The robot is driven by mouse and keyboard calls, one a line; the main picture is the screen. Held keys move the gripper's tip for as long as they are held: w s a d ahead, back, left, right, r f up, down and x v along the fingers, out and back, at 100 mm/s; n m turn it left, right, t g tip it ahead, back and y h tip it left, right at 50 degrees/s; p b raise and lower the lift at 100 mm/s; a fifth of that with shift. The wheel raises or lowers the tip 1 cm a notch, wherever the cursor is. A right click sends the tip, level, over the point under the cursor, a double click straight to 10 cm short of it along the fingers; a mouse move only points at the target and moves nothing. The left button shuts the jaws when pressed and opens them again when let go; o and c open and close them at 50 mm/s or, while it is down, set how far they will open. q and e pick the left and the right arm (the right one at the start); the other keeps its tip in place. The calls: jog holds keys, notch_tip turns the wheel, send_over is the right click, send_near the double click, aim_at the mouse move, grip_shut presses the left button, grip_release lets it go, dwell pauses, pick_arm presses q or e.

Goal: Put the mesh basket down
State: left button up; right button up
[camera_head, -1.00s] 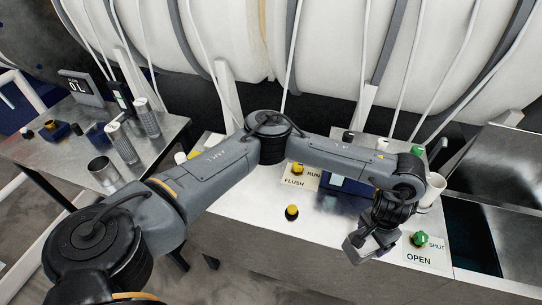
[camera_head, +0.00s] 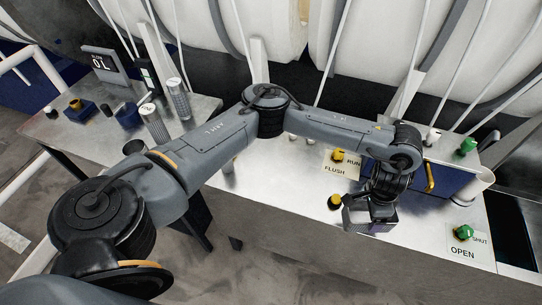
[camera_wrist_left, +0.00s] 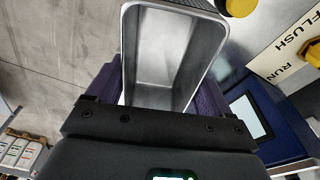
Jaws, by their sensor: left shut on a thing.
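The mesh basket (camera_wrist_left: 165,55) is a silver, open-topped rectangular container in the left wrist view, with its interior facing the camera. My left gripper (camera_head: 371,212) is shut on it, with purple-grey fingers along its sides in the wrist view. In the head view, the basket (camera_head: 383,219) is a small shiny patch under the gripper, mostly hidden by the wrist. It is near the counter's front edge, just right of a yellow knob (camera_head: 335,201). I cannot tell whether its bottom touches anything. My right gripper is not in view.
The metal counter (camera_head: 285,190) carries a FLUSH/RUN knob (camera_head: 338,156) behind the gripper and a green OPEN/SHUT knob (camera_head: 463,232) to the right. A white cup-like cylinder (camera_head: 474,187) stands beyond. Bare counter lies left of the yellow knob. A side table (camera_head: 75,150) holds several cylinders.

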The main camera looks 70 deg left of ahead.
pick_arm(q)
jog(key=shift+a+m, duration=0.25)
jog(key=shift+m, duration=0.65)
jog(key=shift+w+a+r+m, duration=0.2)
jog(key=shift+w+m, duration=0.1)
jog(key=shift+m, duration=0.4)
jog(key=s+a+r+m+p, duration=0.1)
jog(key=a+r+m+p, duration=0.2)
jog(key=a, duration=0.4)
jog(key=s+a+r+m+g+p, duration=0.1)
jog(key=a+m+p, duration=0.2)
jog(key=a+p, duration=0.35)
jog(key=s+a+r+m+p, duration=0.1)
jog(key=a+r+m+p, duration=0.2)
jog(key=a, duration=0.6)
jog(key=shift+h, duration=0.4)
jog(key=shift+s+a+f+b, duration=0.35)
jog(key=shift+s+a+f, duration=0.1)
jog(key=shift+s+f, duration=1.45)
jog(key=shift+s+a+f+b, duration=0.3)
jog(key=shift+s+a+f, duration=0.15)
jog(key=shift+s+f, duration=1.45)
jog(key=shift+s+a+f+b, duration=0.35)
jog(key=shift+s+a+f, duration=0.1)
jog(key=shift+s+f, duration=1.55)
jog(key=shift+f, duration=0.15)
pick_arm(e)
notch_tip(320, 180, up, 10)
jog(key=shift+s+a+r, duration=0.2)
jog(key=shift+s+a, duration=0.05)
